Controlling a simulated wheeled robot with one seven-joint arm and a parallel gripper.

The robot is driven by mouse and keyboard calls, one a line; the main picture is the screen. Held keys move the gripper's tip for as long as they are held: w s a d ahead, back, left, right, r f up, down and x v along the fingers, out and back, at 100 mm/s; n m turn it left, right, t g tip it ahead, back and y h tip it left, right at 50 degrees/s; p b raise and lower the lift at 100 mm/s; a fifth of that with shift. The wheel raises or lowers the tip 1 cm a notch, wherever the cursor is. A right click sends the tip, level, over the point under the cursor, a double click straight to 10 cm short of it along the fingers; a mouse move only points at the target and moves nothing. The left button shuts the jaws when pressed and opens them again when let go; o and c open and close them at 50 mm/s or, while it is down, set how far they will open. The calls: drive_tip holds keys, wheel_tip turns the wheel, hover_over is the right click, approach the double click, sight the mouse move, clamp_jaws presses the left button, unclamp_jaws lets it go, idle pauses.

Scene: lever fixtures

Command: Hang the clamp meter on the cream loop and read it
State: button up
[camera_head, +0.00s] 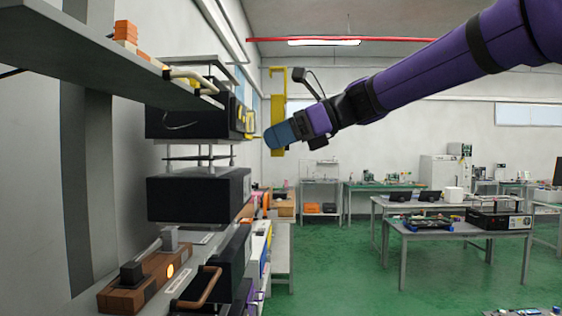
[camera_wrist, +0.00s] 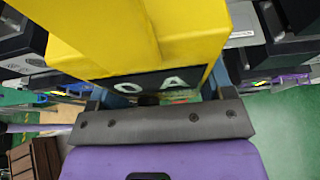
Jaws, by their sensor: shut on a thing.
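The yellow clamp meter (camera_head: 278,88) is held upright in my gripper (camera_head: 279,136), right of the stacked black boxes in the head view. In the wrist view the clamp meter (camera_wrist: 190,30) fills the upper middle, and its dark display reads "0 A". My gripper (camera_wrist: 155,92) is shut on its body, with a blue finger on each side. A cream bent tube (camera_head: 193,76), which looks like the cream loop, shows at the shelf edge, left of the meter and apart from it.
A grey shelf (camera_head: 85,52) with orange blocks (camera_head: 125,33) juts out at upper left. Black boxes (camera_head: 196,197) are stacked below it, close to the meter's left. A brown wooden fixture (camera_head: 140,283) is at lower left. Open green floor lies to the right, with tables (camera_head: 462,231) farther back.

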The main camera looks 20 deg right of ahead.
drive_tip(key=shift+w+r, duration=0.2)
drive_tip(key=w+a+f, duration=0.1)
drive_tip(key=w+a, duration=0.3)
drive_tip(key=a, duration=0.8)
drive_tip(key=shift+w+a+f, duration=0.2)
drive_tip(key=shift+w+a, duration=0.15)
drive_tip(key=shift+a, duration=0.05)
idle(0.8)
drive_tip(key=o, duration=1)
drive_tip(key=shift+o, duration=0.2)
